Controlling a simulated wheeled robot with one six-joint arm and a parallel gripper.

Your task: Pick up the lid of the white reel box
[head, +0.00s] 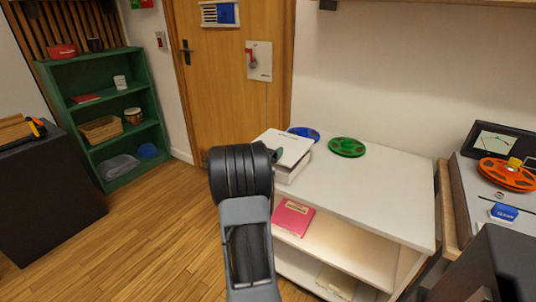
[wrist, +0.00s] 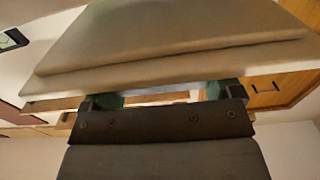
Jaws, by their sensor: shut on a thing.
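The white reel box (head: 292,172) stands at the left end of a white table. Its white lid (head: 291,145) shows on top, tilted and out of line with the box below. My gripper (head: 278,155) is at the lid's near left edge, mostly hidden behind my own arm. In the wrist view, the lid (wrist: 170,45) is a large pale slab across the top, close to the camera. My gripper (wrist: 162,97) is shut on the lid there, its fingers set wide apart. The exact contact is hard to see.
A blue reel (head: 304,132) lies behind the box, and a green reel (head: 347,147) lies to its right on the white table (head: 375,190). A pink folder (head: 293,217) is on the shelf below. The wooden floor at left is clear.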

